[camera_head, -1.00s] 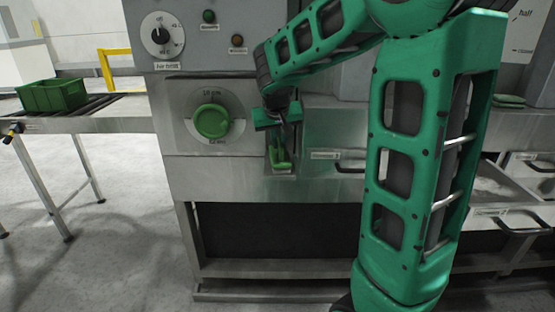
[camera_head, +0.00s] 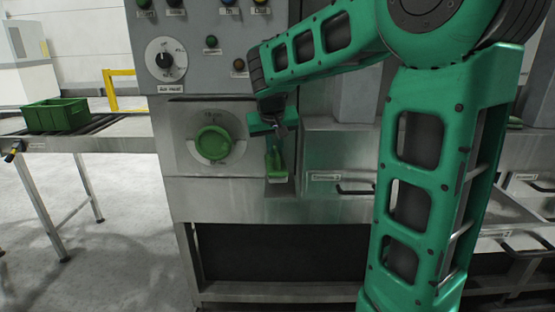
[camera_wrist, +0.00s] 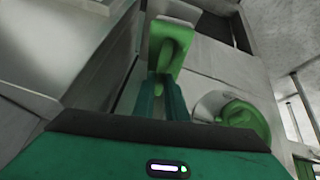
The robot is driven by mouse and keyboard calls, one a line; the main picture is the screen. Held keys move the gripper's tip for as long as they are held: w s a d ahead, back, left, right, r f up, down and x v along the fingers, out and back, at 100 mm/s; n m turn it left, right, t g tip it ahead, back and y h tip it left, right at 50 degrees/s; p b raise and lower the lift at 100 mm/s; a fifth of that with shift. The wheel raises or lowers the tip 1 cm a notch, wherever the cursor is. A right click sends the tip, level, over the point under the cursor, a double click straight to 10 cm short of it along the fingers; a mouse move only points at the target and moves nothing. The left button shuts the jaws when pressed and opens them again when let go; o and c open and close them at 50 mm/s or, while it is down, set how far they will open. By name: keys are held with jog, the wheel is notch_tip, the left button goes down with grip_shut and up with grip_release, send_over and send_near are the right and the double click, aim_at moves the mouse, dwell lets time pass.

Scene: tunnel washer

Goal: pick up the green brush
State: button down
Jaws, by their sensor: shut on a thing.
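The green brush (camera_head: 275,160) hangs below my gripper in front of the grey machine. Its pale lower edge, seemingly bristles, shows at the bottom. My gripper (camera_head: 277,140) is shut on the upper part of the brush. In the wrist view, the two fingers of my gripper (camera_wrist: 161,92) close on the brush (camera_wrist: 172,45), whose wide end points away from the camera. I cannot tell whether the brush still touches the machine behind it.
A large green dial (camera_head: 213,143) sits just left of the brush; it also shows in the wrist view (camera_wrist: 243,120). A drawer front (camera_head: 340,175) is to the right. A green crate (camera_head: 57,115) stands on a roller table at the left.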

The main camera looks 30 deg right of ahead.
jog(key=a+r, duration=0.6)
jog(key=a, duration=0.4)
jog(key=shift+w, duration=0.1)
dwell(0.5)
